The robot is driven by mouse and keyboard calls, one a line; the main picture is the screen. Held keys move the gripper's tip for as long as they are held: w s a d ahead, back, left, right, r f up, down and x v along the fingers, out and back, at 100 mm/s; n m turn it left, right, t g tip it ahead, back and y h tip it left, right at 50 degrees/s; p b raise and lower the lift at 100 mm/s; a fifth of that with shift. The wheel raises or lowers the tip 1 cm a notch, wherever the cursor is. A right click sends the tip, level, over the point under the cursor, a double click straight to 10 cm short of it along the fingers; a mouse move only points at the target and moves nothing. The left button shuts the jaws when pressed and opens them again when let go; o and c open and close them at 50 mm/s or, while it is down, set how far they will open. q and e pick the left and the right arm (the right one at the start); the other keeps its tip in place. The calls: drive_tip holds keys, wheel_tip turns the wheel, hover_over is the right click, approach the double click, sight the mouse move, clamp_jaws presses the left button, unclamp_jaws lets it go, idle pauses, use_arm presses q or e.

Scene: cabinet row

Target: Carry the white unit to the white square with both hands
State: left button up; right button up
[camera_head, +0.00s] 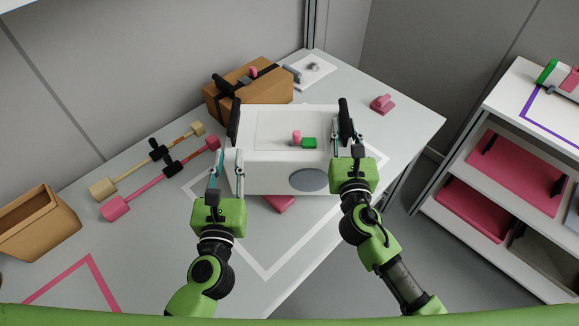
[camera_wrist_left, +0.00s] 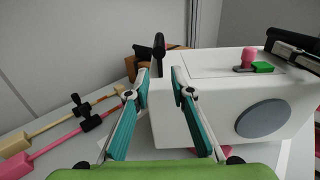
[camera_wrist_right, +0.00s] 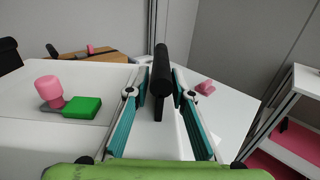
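The white unit (camera_head: 265,180) is a box with a grey disc on its front and a black handle on each side. It stands at the middle of the table, over the back part of the white square outline (camera_head: 244,257). My left gripper (camera_head: 228,153) is open at the left handle (camera_wrist_left: 158,45), whose near end shows between and beyond the fingertips. My right gripper (camera_head: 344,134) is open with the right handle (camera_wrist_right: 161,75) between its fingers and narrow gaps on both sides. Whether the unit touches the table cannot be told.
A pink block (camera_head: 279,203) lies at the unit's front edge, inside the outline. A pink knob and a green block (camera_head: 309,143) sit on the unit's top. A cardboard box (camera_head: 250,92) is behind; rods (camera_head: 160,180) and an open box (camera_head: 38,223) are left. Front table is clear.

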drive_tip(key=s, duration=1)
